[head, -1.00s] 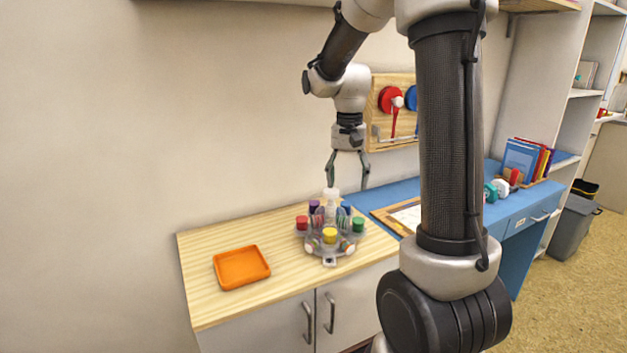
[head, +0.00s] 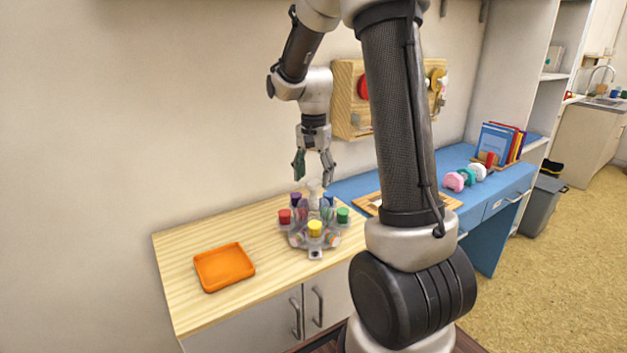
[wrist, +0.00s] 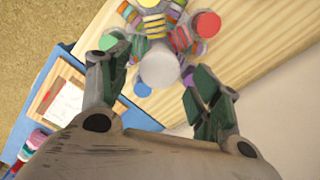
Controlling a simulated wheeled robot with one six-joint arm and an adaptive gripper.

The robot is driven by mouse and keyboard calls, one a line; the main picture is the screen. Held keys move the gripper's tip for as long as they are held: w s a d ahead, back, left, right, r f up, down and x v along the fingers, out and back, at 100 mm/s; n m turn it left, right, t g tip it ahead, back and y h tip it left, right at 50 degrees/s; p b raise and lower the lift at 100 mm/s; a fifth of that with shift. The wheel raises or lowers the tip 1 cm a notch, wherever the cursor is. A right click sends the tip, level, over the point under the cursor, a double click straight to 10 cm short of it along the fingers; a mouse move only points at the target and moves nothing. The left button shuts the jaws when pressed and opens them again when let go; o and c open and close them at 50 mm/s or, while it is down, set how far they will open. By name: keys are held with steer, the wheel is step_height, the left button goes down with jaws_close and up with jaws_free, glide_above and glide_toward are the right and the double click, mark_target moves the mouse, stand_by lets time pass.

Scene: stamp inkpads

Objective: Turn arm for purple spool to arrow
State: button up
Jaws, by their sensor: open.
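The round stand (head: 298,240) on the wooden counter carries coloured spools around a clear centre with a pale top knob (head: 313,188). The purple spool (head: 296,198) is at its back left; red, yellow, green and blue spools also show. A pale tab with a small dark mark (head: 315,254) sticks out at the front, below the yellow spool; I cannot tell if the mark is an arrow. My gripper (head: 313,173) points down, open and empty, just above the knob. In the wrist view the knob (wrist: 159,68) lies between and beyond the fingers; the purple spool is partly hidden by the right finger.
An orange tray (head: 224,268) lies left of the stand on the wooden counter (head: 190,318). The blue desk (head: 350,188) adjoins at right, with a wooden frame, dumbbells (head: 465,176) and books (head: 497,143). A wooden board (head: 345,92) hangs on the wall behind my arm.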

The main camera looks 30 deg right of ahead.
steer(key=shift+f, duration=0.95)
jaws_close()
